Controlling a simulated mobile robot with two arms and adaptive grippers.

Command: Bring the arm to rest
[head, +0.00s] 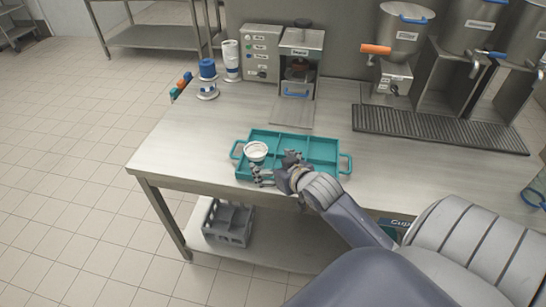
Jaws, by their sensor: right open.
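My right gripper (273,167) is open over the front middle of the teal tray (238,151), with its fingers spread. A white cup (256,151) stands in the tray's left part, just beyond and to the left of the fingers, and appears apart from them. My right arm reaches in from the lower right and hides the tray's front right part. My left gripper is not in view.
The tray lies on a steel table with clear room on its left. Behind it stand a sealing machine (301,45), a button panel (261,50) and cup stacks (207,70). Steel dispensers (405,28) and a drip grate (440,130) are at right. A grey crate (228,222) sits below.

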